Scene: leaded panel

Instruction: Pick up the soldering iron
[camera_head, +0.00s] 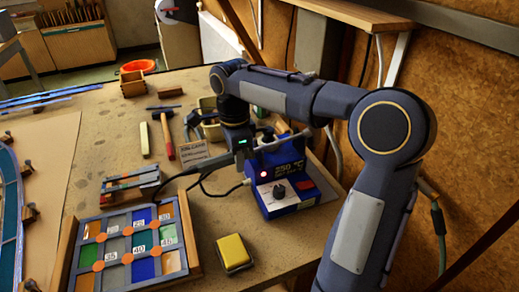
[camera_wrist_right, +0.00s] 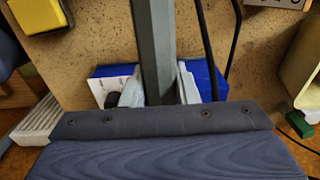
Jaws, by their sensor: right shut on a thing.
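The soldering iron shows as a grey-green bar (camera_wrist_right: 157,45) in the right wrist view. It runs from the top edge down between the two pale fingers of my right gripper (camera_wrist_right: 158,88). The fingers are shut on it. In the head view my right gripper (camera_head: 243,150) is above the left side of the blue soldering station (camera_head: 285,180), which has a red light and a black knob. The station's blue body (camera_wrist_right: 210,80) also shows behind the fingers in the wrist view. My left gripper is not in view.
A glass sample panel (camera_head: 68,245) lies front left, with a yellow sponge (camera_head: 233,252) to its right. Dark cables cross the table beside the station. The cork wall bounds the right.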

